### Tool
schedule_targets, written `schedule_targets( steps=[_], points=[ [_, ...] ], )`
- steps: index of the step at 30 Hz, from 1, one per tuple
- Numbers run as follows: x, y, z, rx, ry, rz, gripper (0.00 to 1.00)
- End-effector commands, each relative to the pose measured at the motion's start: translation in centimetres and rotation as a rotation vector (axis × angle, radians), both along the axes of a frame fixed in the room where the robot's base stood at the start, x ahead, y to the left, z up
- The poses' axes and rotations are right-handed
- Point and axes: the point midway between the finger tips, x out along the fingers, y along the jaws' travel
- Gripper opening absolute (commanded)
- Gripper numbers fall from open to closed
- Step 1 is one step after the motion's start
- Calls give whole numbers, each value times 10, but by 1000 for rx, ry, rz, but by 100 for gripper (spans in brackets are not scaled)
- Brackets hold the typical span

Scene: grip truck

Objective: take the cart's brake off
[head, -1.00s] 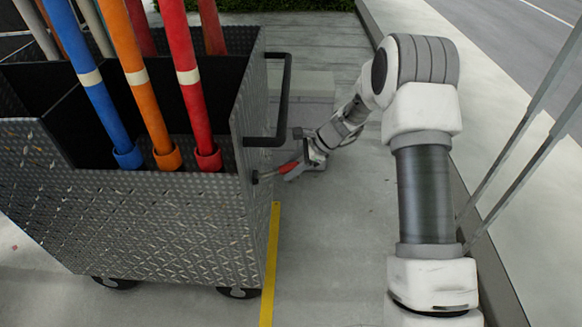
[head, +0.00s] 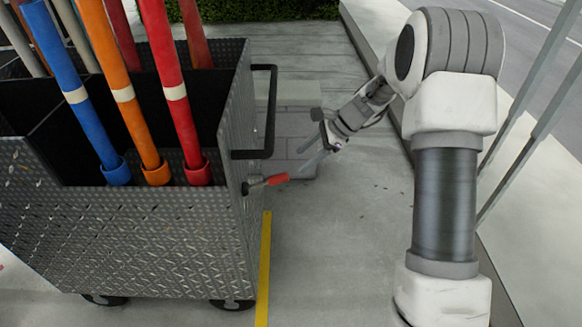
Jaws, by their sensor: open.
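The cart (head: 150,245) is a grey diamond-plate box on dark wheels at the left. A short brake lever with a red grip (head: 277,179) sticks out from its right side, below the black push handle (head: 267,110). The lever points right and tilts slightly up in the picture. My gripper (head: 314,158) is open and empty, just right of and above the red grip in the picture. A gap shows between its fingers and the grip. The exact spread of the fingers is hard to see.
Blue, orange and red poles (head: 123,95) stand in the cart with several others. A yellow line (head: 264,270) runs on the floor beside the cart. A low grey block (head: 295,130) lies behind my gripper. Slanted grey poles (head: 545,130) rise at the right. Floor right of the lever is clear.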

Motion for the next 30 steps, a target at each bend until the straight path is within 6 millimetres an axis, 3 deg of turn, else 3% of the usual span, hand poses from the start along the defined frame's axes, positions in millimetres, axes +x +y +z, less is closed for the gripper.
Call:
schedule_targets(
  steps=[3,9,20,23,25,30],
  points=[
    [-3,-15,21,-1,-4,0,64],
    [-6,-29,40,-1,-1,0,64],
    [-7,-33,44,0,-1,1,64],
    [-7,-31,40,5,1,8,48],
    [-10,-27,27,26,9,34,36],
    [-29,4,-38,178,12,192,5]
  ],
)
